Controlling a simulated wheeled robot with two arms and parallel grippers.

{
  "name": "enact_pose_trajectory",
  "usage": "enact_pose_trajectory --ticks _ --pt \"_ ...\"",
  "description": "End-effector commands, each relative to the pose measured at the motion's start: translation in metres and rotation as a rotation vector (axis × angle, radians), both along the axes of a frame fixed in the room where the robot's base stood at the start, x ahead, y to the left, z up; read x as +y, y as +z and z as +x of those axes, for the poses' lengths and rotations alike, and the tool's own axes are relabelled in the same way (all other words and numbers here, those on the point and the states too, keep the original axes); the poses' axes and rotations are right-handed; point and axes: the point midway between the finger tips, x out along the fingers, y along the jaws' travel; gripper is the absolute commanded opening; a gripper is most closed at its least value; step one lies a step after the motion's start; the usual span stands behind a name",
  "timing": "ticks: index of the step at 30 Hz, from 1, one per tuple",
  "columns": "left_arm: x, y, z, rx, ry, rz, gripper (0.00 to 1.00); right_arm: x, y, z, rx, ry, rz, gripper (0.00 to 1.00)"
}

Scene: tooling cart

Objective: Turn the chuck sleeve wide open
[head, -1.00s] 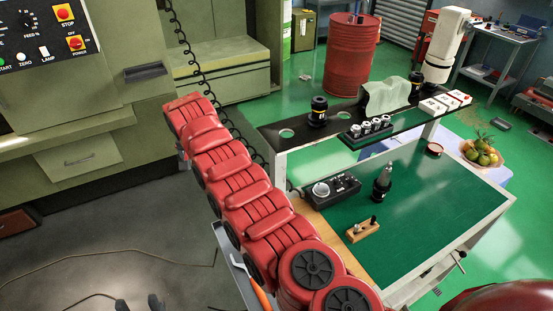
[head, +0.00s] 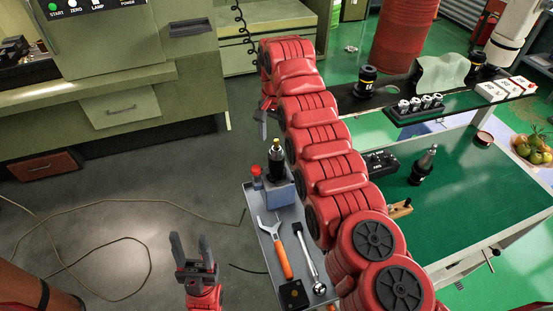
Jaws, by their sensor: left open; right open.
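A black tool holder (head: 276,160) with a yellow band and brass-coloured tip stands upright in a blue-grey block (head: 279,188) on the narrow grey cart tray. Another black holder (head: 423,167) with a tapered grey nose stands on the green bench top; which one carries the chuck sleeve I cannot tell. My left gripper (head: 190,244) is open and empty, fingers up, over the floor left of the tray. My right gripper (head: 266,117) is open beyond the upright holder, apart from it, and partly hidden by my red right arm.
A green machine (head: 130,92) stands behind. A cable (head: 90,207) lies on the otherwise clear floor.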

Motion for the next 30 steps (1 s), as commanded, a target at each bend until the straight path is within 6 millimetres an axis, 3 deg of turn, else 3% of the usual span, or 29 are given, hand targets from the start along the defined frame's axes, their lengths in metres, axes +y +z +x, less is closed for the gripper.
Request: enact_pose_trajectory --ticks 6,12,24,30 --pt "0.0 0.023 0.0 0.0 0.0 0.0 0.5 0.0 -0.033 -0.001 0.003 0.0 -0.002 0.91" --pt "0.0 0.033 0.0 0.0 0.0 0.0 0.5 0.0 -0.061 0.0 0.0 0.0 0.0 0.91" --pt "0.0 0.033 0.0 0.0 0.0 0.0 0.5 0.0 -0.071 0.0 -0.001 0.0 0.0 0.91" --pt "0.0 0.033 0.0 0.0 0.0 0.0 0.5 0.0 -0.07 0.0 -0.001 0.0 0.0 0.55"
